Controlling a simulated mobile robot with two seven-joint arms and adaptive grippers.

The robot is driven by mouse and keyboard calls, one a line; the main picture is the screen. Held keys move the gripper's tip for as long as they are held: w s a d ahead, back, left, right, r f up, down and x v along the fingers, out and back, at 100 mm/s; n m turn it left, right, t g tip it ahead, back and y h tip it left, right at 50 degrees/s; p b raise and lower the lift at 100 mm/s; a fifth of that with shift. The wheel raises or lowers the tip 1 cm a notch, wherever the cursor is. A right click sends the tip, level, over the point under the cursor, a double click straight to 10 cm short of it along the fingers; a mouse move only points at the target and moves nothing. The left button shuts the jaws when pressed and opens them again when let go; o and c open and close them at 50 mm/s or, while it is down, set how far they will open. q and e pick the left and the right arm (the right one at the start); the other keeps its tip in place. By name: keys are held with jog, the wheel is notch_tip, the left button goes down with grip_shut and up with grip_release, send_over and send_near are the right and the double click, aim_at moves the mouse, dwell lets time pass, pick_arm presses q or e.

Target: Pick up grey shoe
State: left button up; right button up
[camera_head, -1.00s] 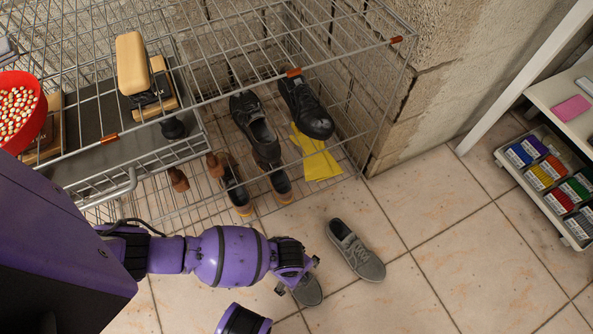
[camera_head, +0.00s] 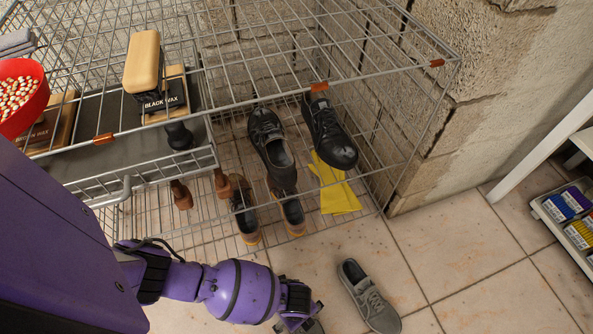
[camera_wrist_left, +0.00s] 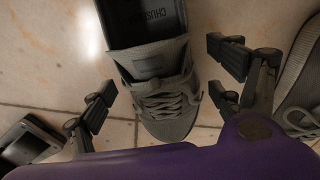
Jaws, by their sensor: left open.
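A grey lace-up shoe (camera_wrist_left: 165,95) lies on the tiled floor between the spread fingers of my left gripper (camera_wrist_left: 162,88) in the left wrist view. The gripper is open and I see no finger closed on the shoe. In the head view my left gripper (camera_head: 300,323) is at the bottom edge and hides most of this shoe (camera_head: 317,328). A second grey shoe (camera_head: 371,300) lies on the floor to its right, and part of it shows at the right edge of the wrist view (camera_wrist_left: 303,85). My right gripper is not in view.
A red bowl (camera_head: 38,108) sits upper left. A white shelf unit (camera_head: 545,207) stands at right. Floor between is clear.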

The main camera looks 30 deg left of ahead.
pick_arm(q)
jog(key=shift+s, duration=0.15)
jog(key=c, duration=1.7)
